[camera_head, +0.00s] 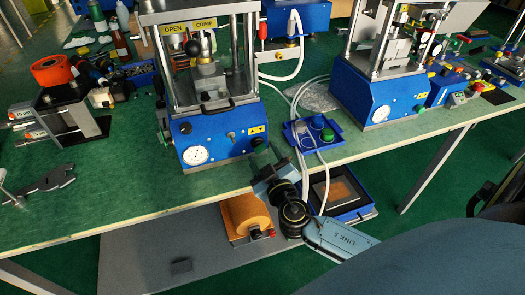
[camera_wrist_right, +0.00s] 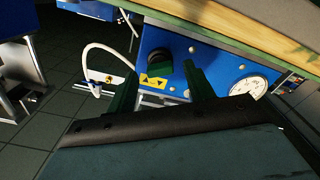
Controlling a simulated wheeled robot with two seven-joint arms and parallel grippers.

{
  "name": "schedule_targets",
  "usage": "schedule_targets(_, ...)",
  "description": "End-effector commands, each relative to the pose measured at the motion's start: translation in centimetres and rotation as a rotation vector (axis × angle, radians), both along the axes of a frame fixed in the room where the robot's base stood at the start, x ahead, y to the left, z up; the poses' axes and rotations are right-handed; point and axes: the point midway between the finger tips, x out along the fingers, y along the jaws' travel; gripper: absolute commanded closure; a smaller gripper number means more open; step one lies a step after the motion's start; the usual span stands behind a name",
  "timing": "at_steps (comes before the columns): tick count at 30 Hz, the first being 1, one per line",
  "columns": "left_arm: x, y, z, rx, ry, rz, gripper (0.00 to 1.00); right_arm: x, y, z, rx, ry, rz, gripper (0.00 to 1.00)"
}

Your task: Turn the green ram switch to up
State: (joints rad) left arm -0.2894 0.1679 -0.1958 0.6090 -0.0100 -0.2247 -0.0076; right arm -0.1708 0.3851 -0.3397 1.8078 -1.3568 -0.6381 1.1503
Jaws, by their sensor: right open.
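The ram switch (camera_wrist_right: 158,64), a dark green-black knob, sits on the blue press front (camera_wrist_right: 195,60) beside a yellow label (camera_wrist_right: 152,81) with arrow marks. My right gripper (camera_wrist_right: 163,83) is open, with its two dark green fingers apart. In the wrist view the switch shows between and beyond the fingertips; I cannot tell whether they touch it. Its exact turned position is too dark to read. In the head view my right gripper (camera_head: 262,157) is at the press's lower right corner, where switch and fingers are hard to tell apart. My left gripper is not in view.
The press base (camera_head: 215,143) carries a gauge (camera_head: 196,155). A second press (camera_head: 375,108) stands farther right. An orange roll (camera_head: 249,215) is below the bench edge.

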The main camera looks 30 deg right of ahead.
Motion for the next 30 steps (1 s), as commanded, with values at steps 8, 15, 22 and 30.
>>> schedule_targets(8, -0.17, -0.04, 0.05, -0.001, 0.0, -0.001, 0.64, 1.45, -0.36, -0.03, 0.0, 0.001, -0.001, 0.47)
schedule_targets(15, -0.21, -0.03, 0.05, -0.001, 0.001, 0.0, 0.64, 1.43, -0.36, -0.03, 0.0, 0.0, 0.0, 0.53)
schedule_targets(22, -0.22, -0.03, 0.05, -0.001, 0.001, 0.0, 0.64, 1.41, -0.35, -0.03, 0.0, 0.0, 0.0, 0.83)
schedule_targets(30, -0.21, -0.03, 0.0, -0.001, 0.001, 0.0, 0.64, 1.39, -0.34, -0.04, -0.011, 0.003, 0.001, 0.92)
